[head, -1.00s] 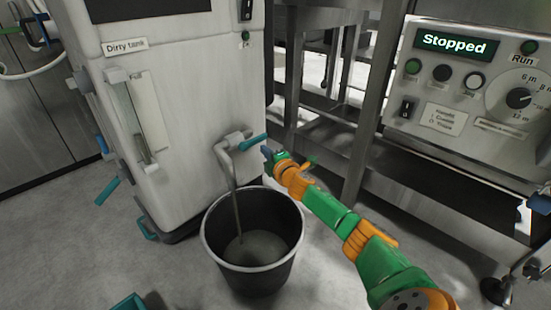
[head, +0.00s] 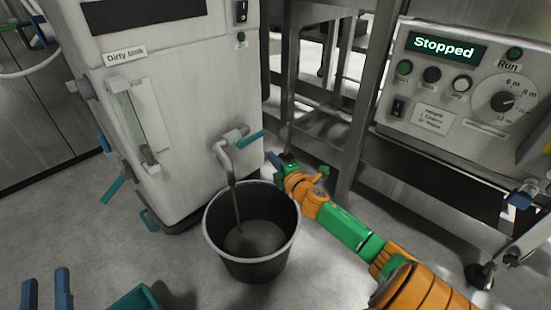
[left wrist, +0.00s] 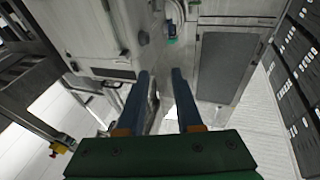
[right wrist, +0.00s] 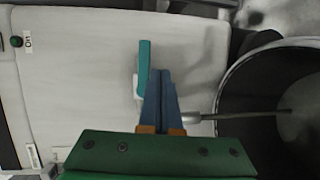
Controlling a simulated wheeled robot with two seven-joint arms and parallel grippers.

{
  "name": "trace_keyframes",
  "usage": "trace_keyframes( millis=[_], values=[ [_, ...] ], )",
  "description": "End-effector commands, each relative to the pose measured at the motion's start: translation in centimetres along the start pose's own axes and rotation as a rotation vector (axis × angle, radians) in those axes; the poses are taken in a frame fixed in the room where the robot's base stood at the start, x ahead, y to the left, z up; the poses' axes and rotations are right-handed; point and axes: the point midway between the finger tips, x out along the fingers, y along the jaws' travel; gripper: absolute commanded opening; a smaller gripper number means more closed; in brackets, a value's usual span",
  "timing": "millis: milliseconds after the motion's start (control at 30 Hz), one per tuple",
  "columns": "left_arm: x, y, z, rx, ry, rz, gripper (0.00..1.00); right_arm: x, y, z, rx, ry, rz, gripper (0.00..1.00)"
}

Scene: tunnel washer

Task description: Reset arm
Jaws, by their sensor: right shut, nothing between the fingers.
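My right gripper (head: 273,159) is in the head view, just below and right of the teal tap handle (head: 249,139) on the dirty tank (head: 185,95). Its blue fingers are together and empty. In the right wrist view, the closed fingers (right wrist: 161,92) appear right beside the teal handle (right wrist: 144,68); I cannot tell whether they touch it. My left gripper (head: 46,290) shows only its two blue fingertips at the lower left of the head view. They are apart, and the left wrist view (left wrist: 164,92) shows nothing between them.
A black bucket (head: 212,240) holding grey liquid stands under the tap's bent pipe (head: 236,195). A teal container (head: 138,299) sits at the bottom left. A steel frame and a control panel (head: 450,85) reading "Stopped" stand at the right. Open floor lies left of the bucket.

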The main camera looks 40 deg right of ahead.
Motion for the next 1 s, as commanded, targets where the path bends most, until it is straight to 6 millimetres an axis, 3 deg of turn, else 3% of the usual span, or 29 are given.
trace_keyframes(
  millis=[233, 700, 767, 833, 900, 1000],
  values=[
    [-0.6, -0.4, 3.8, -0.003, -0.209, -0.011, 0.35, -1.1, 0.1, 0.1, 0.0, -0.001, -0.001, 0.0],
    [-0.7, -0.5, 4.7, -0.003, -0.249, -0.012, 0.35, -1.4, -0.4, -0.2, 0.023, -0.006, -0.017, 0.0],
    [-1.1, -0.6, 6.5, -0.004, -0.338, -0.015, 0.35, -2.4, -2.2, -0.9, 0.107, -0.03, -0.08, 0.0],
    [-2.5, -0.9, 10.4, -0.008, -0.53, -0.022, 0.35, -5.0, -6.0, -2.5, 0.284, -0.09, -0.221, 0.0],
    [-5.3, -1.2, 14.8, -0.016, -0.759, -0.03, 0.35, -9.1, -10.5, -4.7, 0.484, -0.179, -0.4, 0.0],
    [-10.1, -1.4, 19.4, -0.027, -1.037, -0.041, 0.35, -15.2, -15.3, -7.8, 0.708, -0.309, -0.631, 0.0]
  ],
)
